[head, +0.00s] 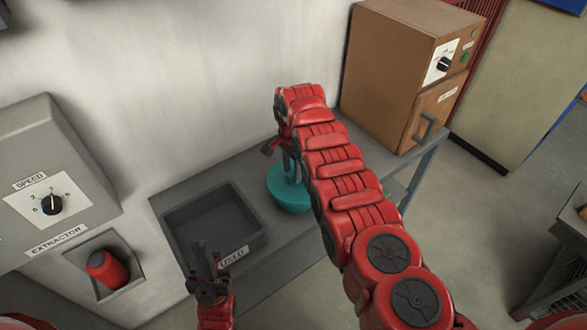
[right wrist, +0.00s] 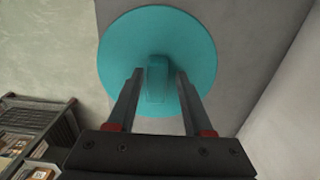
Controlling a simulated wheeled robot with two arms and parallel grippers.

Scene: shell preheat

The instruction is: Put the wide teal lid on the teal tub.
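The wide teal lid (right wrist: 157,30) is a round disc with an upright teal grip (right wrist: 158,80) in the right wrist view. My right gripper (right wrist: 159,76) has one finger on each side of this grip, with a narrow gap showing on both sides. In the head view my right gripper (head: 290,165) points down at a round teal thing (head: 290,198) on the grey bench; my arm partly covers it. I cannot tell the lid and the tub apart there. My left gripper (head: 206,262) is empty, in front of the dark tray.
A dark open tray (head: 240,243) labelled "USED" stands left of the teal thing. A brown oven-like box (head: 400,75) stands at the back right. A grey extractor panel (head: 50,190) with a knob and a red cylinder (head: 107,268) in a recess are at left.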

